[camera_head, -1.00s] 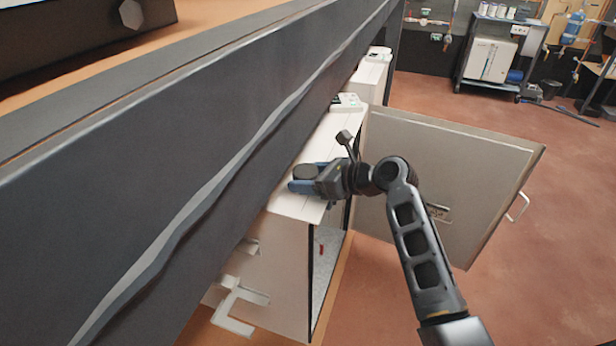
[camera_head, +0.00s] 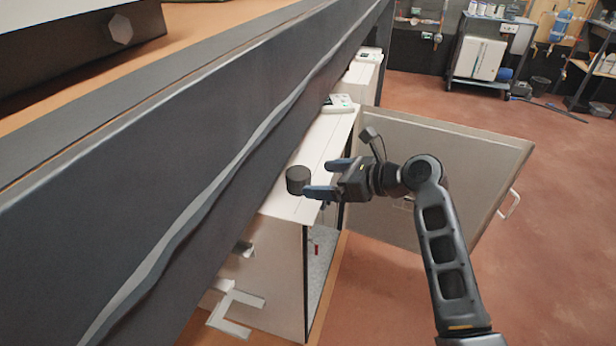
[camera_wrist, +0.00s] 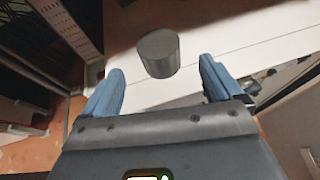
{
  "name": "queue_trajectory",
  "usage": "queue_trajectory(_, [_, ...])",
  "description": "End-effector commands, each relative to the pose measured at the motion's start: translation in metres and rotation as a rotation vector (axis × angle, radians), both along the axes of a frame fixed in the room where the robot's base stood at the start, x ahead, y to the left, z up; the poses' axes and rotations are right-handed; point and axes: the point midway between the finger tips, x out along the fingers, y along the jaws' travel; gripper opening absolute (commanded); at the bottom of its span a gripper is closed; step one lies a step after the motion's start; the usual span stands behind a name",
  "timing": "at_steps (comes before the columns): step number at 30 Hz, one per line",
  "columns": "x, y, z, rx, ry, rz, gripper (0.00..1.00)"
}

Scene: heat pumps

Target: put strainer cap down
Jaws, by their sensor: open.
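The strainer cap (camera_head: 298,180) is a short dark grey cylinder. It stands upright on the white top of a heat pump cabinet (camera_head: 314,147), close to the dark beam. My gripper (camera_head: 325,178) is open, with its blue fingers just to the right of the cap and nothing between them. In the wrist view the cap (camera_wrist: 158,53) stands on the white surface, beyond the tips of the two open blue fingers (camera_wrist: 160,88). The cap looks clear of both fingers.
A long dark beam (camera_head: 200,140) runs along the left of the cabinet. The cabinet's door (camera_head: 450,165) stands open to the right, behind my arm. A white box with a display (camera_head: 342,103) sits farther back on the cabinet. Open floor lies at the right.

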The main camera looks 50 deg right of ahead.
Motion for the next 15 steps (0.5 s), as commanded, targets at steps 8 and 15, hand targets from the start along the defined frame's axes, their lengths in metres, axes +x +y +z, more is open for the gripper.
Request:
queue_trajectory(8, [-0.04, -0.006, 0.016, 0.001, 0.001, -0.002, 0.93])
queue_trajectory(15, [-0.048, -0.007, 0.02, 0.0, 0.001, 0.001, 0.93])
